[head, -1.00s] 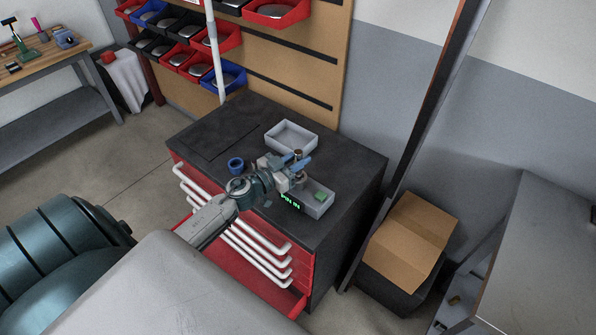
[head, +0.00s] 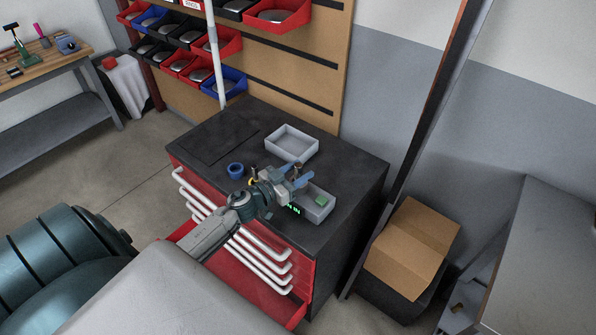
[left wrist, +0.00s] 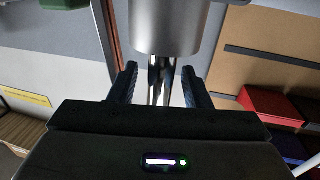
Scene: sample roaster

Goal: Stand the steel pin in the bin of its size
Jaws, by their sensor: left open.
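In the left wrist view a bright, thin steel shaft (left wrist: 156,78), which looks like the steel pin, stands between the two fingers of my left gripper (left wrist: 160,84). The fingers are apart, with a gap on each side of the shaft. A wide grey metal cylinder (left wrist: 165,26) covers the shaft's far end. In the head view my left gripper (head: 292,187) is over the dark bench top, beside the grey bin (head: 318,212) that holds a green block (head: 320,201). The gripper hides most of what is between its fingers there. My right gripper is not in view.
The dark bench top (head: 345,172) also carries an empty grey tray (head: 291,143) and a blue cup (head: 235,170). A red drawer (head: 250,285) stands open in front. A cardboard box (head: 413,243) is at the right.

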